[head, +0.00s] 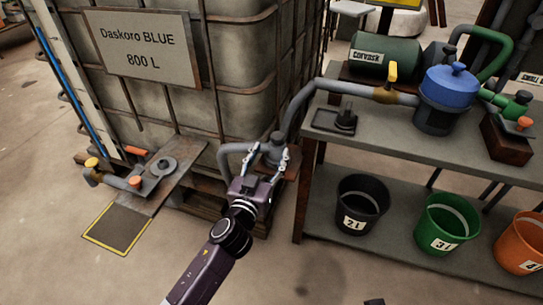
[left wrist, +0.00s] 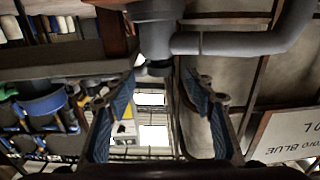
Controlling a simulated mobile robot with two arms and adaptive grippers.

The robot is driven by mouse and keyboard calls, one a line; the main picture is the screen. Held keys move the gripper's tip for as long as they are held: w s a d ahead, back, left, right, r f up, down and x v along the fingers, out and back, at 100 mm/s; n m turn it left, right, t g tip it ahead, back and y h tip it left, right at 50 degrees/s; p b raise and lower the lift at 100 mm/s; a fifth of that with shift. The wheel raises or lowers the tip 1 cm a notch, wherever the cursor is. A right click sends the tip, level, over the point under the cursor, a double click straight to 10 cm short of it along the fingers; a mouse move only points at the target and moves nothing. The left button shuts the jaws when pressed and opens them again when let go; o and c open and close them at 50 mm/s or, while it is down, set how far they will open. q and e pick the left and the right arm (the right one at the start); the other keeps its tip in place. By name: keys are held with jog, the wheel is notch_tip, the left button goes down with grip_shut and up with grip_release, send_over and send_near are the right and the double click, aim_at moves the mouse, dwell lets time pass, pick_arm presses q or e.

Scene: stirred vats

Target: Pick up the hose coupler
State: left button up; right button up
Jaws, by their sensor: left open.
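The hose coupler (head: 276,141) is a grey, round fitting at the lower end of the thick grey hose, between the caged vat and the bench. In the left wrist view the grey coupler (left wrist: 155,38) stands just past the fingertips, with a grey pipe running off to the right. My left gripper (head: 267,163) has its fingers spread below and around the coupler in the head view. The left wrist view shows the gripper (left wrist: 159,80) open, with blue pads and nothing between them. Whether a finger touches the coupler cannot be told.
The vat (head: 225,105), with its "Daskoro BLUE 800 L" sign (head: 143,48), stands left of the coupler. The bench (head: 400,130) is close on the right, carrying a blue-topped pump (head: 450,88) and a small dark tray (head: 333,122). Several buckets sit on its lower shelf. Floor in front is clear.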

aim_at(275, 142)
pick_arm(q)
jog(key=x, duration=0.2)
jog(key=shift+w, duration=0.35)
jog(key=shift+b+x, duration=0.45)
jog(key=shift+x, duration=1.95)
jog(key=shift+d, duration=0.15)
pick_arm(e)
jog(key=v, duration=0.3)
jog(key=shift+r, duration=0.2)
pick_arm(q)
jog(key=c, duration=1.2)
jog(key=shift+c, duration=0.7)
jog(key=shift+r, duration=0.15)
grip_shut()
